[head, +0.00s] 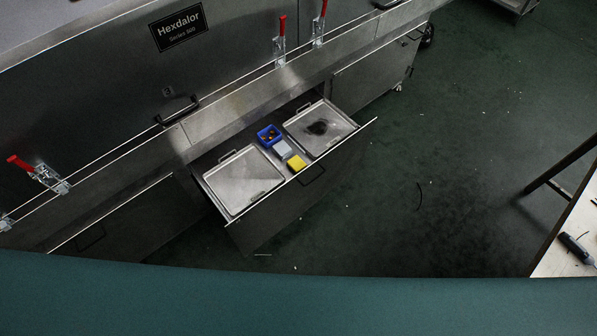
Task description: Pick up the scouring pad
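An open drawer (277,205) sticks out from the steel machine. Between its two metal trays stand a blue box (263,141) with small items in it, a pale grey block (283,150) and a yellow block (297,163). The yellow block, nearest the drawer front, looks most like the scouring pad, but it is too small to be sure. Nothing covers it from above. Neither of my grippers is in view.
The left tray (229,201) looks bare; the right tray (341,134) has a dark patch. Red-handled clamps (279,45) line the machine's ledge. A table (566,240) with a dark tool (577,249) stands at the right. The green floor (465,150) between is mostly clear, with small debris.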

